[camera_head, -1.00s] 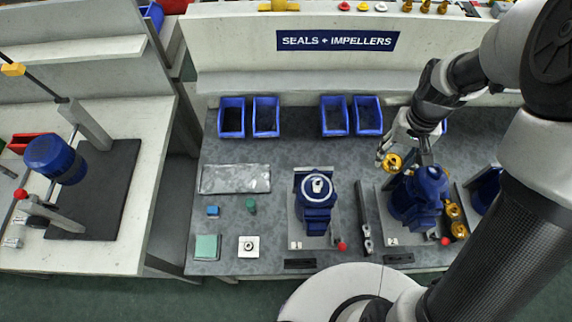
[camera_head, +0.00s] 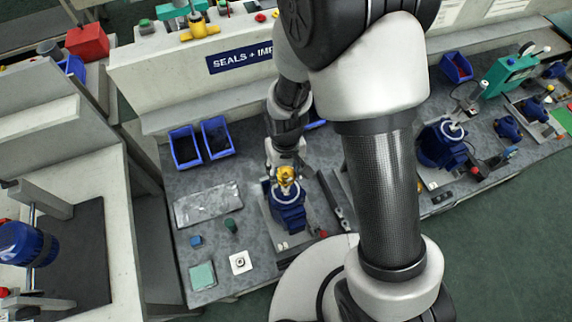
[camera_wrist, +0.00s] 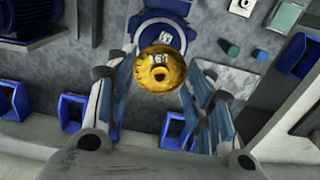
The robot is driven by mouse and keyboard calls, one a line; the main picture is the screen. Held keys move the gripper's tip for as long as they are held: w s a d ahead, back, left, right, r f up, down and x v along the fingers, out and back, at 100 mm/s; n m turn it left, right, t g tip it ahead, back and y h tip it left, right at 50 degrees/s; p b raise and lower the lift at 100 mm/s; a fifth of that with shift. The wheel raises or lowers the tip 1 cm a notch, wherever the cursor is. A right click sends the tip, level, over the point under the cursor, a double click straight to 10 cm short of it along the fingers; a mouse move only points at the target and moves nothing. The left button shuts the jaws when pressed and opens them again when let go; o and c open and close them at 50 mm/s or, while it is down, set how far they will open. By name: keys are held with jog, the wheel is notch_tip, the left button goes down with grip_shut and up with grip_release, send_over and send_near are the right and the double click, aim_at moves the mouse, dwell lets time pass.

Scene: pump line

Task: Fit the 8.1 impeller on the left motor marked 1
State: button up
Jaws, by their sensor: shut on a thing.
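My gripper (camera_head: 285,167) is shut on a gold impeller (camera_head: 287,177), over the upper end of the left motor (camera_head: 289,212). The motor is blue, with a pale ring on top, and stands on a grey plate. In the wrist view, the impeller (camera_wrist: 162,75) sits between the fingertips of my gripper (camera_wrist: 160,85), its hub facing the camera, with a small pale tag too small to read. Behind it the blue motor (camera_wrist: 163,19) is partly covered. I cannot tell whether the impeller touches the motor shaft.
Two blue bins (camera_head: 186,147) stand behind to the left. A clear tray (camera_head: 208,205), a green cylinder (camera_head: 230,225), a blue block (camera_head: 196,241) and a white square (camera_head: 240,262) lie left of the motor. Another blue motor (camera_head: 441,143) stands to the right, beyond my arm.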

jog(key=shift+f+b, duration=2.4)
jog(key=shift+f, duration=0.85)
jog(key=shift+f+b, duration=0.2)
jog(key=shift+b, duration=0.1)
jog(key=o, duration=1.1)
jog(key=shift+o, duration=0.2)
jog(key=o, duration=0.6)
jog(key=shift+c, duration=0.2)
jog(key=shift+o, duration=0.6)
jog(key=shift+r, duration=0.1)
jog(key=shift+r+p, duration=3.3)
jog(key=shift+r, duration=1.2)
